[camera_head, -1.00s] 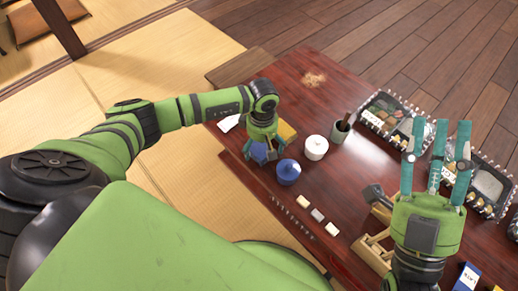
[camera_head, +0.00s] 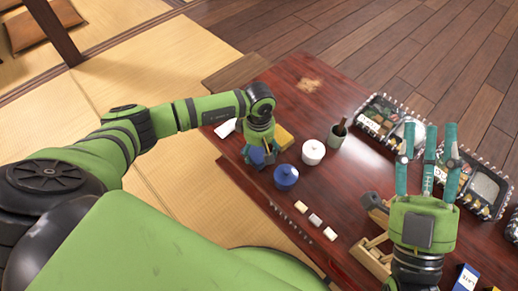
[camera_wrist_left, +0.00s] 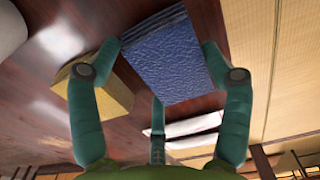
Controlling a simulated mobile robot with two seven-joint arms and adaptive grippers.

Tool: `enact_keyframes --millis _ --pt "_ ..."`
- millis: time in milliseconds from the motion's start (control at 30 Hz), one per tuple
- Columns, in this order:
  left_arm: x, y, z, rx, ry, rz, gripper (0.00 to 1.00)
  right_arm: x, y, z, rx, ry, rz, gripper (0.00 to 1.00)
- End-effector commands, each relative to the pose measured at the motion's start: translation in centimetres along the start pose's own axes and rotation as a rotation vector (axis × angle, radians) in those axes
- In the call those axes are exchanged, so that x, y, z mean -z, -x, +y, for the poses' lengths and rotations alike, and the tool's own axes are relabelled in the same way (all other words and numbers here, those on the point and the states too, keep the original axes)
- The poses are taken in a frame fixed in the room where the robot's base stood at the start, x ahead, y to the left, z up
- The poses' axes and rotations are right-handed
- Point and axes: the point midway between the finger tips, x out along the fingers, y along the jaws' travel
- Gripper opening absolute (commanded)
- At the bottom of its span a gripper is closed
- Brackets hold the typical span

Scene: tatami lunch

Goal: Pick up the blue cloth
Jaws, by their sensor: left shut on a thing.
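The blue cloth (camera_wrist_left: 170,60) is a folded stack, held between the fingers of my left gripper (camera_head: 262,159). In the head view the blue cloth (camera_head: 258,156) is partly hidden behind the fingers, over the left end of the table. The left wrist view shows the fingers against its two sides, with the third finger at its near edge. I cannot tell whether it is clear of the table. My right gripper (camera_head: 427,158) is open and empty, its three fingers spread upward over the right part of the table.
A yellow block-like item (camera_head: 285,137) and a white cloth (camera_head: 226,128) lie beside the left gripper. A blue lidded jar (camera_head: 286,176), white jar (camera_head: 313,151) and dark cup (camera_head: 338,134) stand close by. Lunch boxes (camera_head: 383,116) and a wooden rack (camera_head: 371,257) are at the right.

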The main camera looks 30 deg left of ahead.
Motion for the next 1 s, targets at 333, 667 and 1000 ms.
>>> enact_keyframes --millis 333,667,1000 --pt "0.1 4.2 1.5 -0.008 0.002 0.001 0.54 -6.6 1.1 1.6 -0.038 -0.001 -0.356 0.4" --pt "1.0 8.0 8.1 -0.004 0.001 0.0 0.54 -7.4 1.5 1.7 -0.041 -0.001 -0.396 0.4" --pt "1.5 9.8 11.2 -0.002 0.001 -0.001 0.54 -6.5 1.1 1.5 -0.037 -0.002 -0.345 0.4"
